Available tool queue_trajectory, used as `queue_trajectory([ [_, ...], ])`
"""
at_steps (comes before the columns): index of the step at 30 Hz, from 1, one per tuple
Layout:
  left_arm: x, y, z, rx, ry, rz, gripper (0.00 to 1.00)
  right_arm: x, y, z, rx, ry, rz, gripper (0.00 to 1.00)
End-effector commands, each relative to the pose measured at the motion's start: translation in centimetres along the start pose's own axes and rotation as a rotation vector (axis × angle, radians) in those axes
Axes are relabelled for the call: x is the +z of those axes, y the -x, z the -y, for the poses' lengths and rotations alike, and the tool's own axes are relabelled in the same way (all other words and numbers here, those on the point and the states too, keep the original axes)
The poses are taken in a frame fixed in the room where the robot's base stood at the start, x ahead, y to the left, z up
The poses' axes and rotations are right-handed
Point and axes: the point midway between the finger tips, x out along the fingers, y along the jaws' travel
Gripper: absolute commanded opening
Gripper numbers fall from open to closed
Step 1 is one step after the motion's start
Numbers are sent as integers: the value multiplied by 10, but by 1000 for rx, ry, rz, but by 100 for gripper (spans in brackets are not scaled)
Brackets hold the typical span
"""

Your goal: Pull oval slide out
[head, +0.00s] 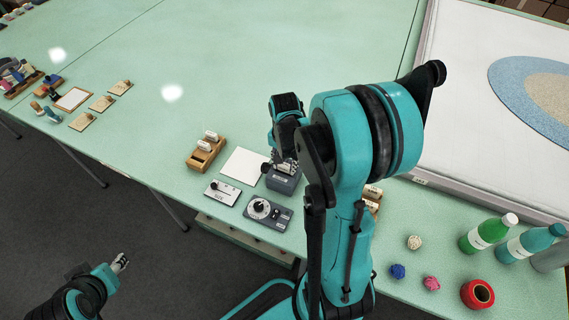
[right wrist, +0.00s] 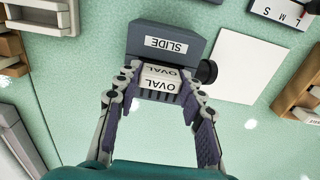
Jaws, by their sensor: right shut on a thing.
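The dark grey box labelled SLIDE (right wrist: 151,43) stands on the green table; it also shows in the head view (head: 283,184), partly behind my right arm. The oval slide (right wrist: 158,85), a white block marked OVAL on two faces, is at the box, between my right gripper's fingers. My right gripper (right wrist: 160,78) is shut on it, fingers at both ends. How deep the slide sits in the box cannot be told. In the head view, my right gripper (head: 284,160) reaches down at the box. My left gripper (head: 121,262) is off the table at lower left, far from the box.
A white square sheet (head: 244,168) lies left of the box, beside a wooden holder with white-topped blocks (head: 205,150). A lettered selector plate (head: 222,192) and a grey dial unit (head: 268,213) are in front. Bottles (head: 488,233) and a red roll (head: 477,294) stand right. The table behind is clear.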

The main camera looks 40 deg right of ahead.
Motion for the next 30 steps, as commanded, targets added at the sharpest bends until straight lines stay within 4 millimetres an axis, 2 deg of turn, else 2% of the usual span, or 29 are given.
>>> queue_trajectory([
  [1,0,0,0,0,0,0,40,0,0,0,0,0,0,12],
  [2,0,0,0,0,0,0,40,0,0,0,0,0,0,4],
  [30,-11,16,0,0,0,0,40,0,25,0,0,0,0,4],
])
